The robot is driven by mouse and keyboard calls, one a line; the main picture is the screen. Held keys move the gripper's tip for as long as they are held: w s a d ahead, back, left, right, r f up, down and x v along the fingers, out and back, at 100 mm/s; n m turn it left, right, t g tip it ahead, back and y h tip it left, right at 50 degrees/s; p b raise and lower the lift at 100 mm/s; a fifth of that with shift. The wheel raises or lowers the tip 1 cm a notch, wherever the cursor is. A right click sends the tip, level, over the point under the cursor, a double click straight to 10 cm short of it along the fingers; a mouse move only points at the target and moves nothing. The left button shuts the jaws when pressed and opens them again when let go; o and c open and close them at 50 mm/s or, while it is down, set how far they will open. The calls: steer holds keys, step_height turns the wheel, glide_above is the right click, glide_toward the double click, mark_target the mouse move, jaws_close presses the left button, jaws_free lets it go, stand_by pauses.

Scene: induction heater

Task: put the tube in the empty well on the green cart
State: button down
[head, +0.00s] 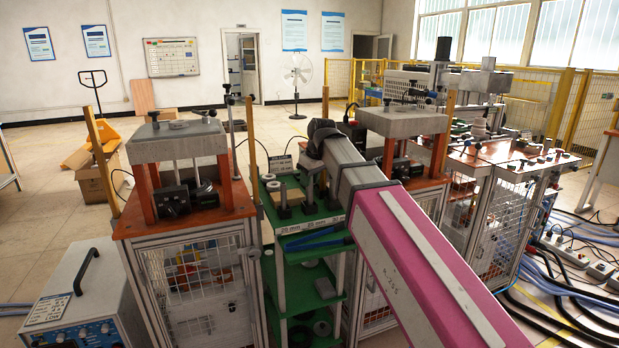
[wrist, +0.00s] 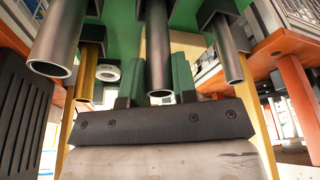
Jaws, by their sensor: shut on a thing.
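The green cart (head: 308,221) stands in the middle of the head view, just left of my arm. Grey metal tubes stand in dark holders on its top. In the wrist view, which looks upside down, the held tube (wrist: 157,50) is in the middle, its open end toward me. My gripper (wrist: 155,92) is shut on it near that end. Another tube (wrist: 58,42) shows on the left and one (wrist: 228,55) on the right, each apart from my fingers. Dark material shows at the held tube's far end; I cannot tell whether it is seated. The empty well is not clearly visible.
A press on an orange-framed stand (head: 180,142) is close on the cart's left, and another press (head: 400,122) is on its right. A blue tool (head: 318,240) lies on a lower shelf. A grey power box (head: 88,295) is at lower left.

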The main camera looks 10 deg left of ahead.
steer(key=shift+f, duration=0.85)
steer(key=c, duration=0.8)
jaws_free()
steer(key=shift+r, duration=0.1)
steer(key=v, duration=1)
steer(key=shift+s+d+r, duration=0.1)
steer(key=shift+r, duration=0.2)
steer(key=shift+s, duration=0.15)
